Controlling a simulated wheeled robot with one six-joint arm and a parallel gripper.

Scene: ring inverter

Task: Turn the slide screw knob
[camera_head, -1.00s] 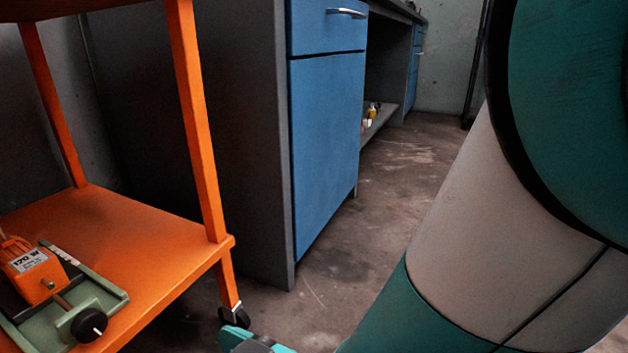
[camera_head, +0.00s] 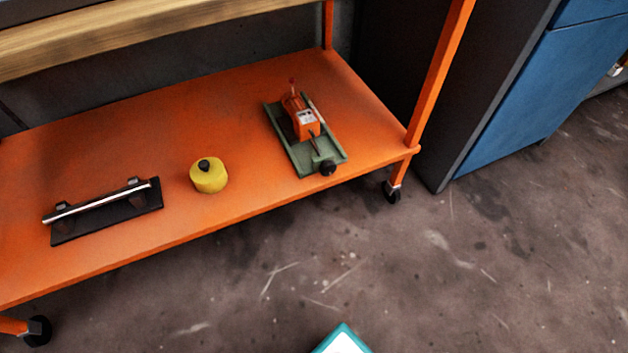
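The slide screw device has a green base (camera_head: 297,150) with an orange block (camera_head: 300,118) on it, bearing a white label. It sits on the right part of the orange cart's lower shelf. Its black round knob (camera_head: 328,168) is at the near end of the base, close to the shelf's front edge. A small teal and white piece, which seems to be part of my arm, shows at the bottom edge of the picture, well apart from the knob. My gripper's fingers are not seen.
The orange shelf (camera_head: 240,125) also holds a yellow cylinder (camera_head: 209,176) with a black top and a black plate with a metal bar (camera_head: 105,210). An orange post (camera_head: 440,75) stands right of the device. A blue cabinet (camera_head: 520,95) is at right. Floor in front is clear.

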